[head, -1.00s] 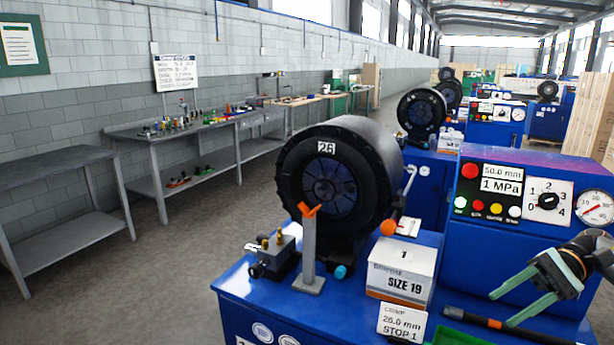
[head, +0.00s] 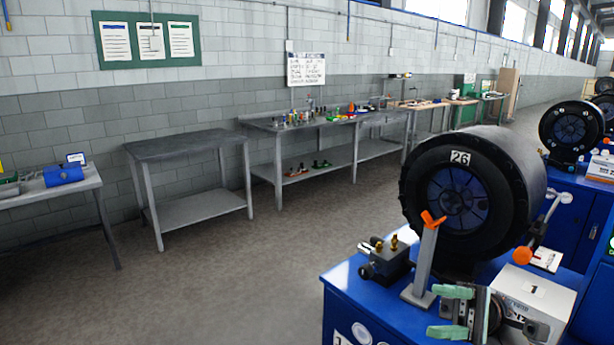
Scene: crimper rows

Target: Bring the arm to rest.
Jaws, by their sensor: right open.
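My right gripper (head: 452,312) shows at the lower right of the head view, with green fingers spread apart and nothing between them. It is in front of the white box (head: 537,296) marked 1 and hides part of it. The grey post with the orange top (head: 426,262) stands just behind the fingers. I cannot tell whether the gripper touches anything. My left gripper is not in view.
An empty grey table (head: 185,147) and a workbench with tools (head: 262,125) stand along the wall.

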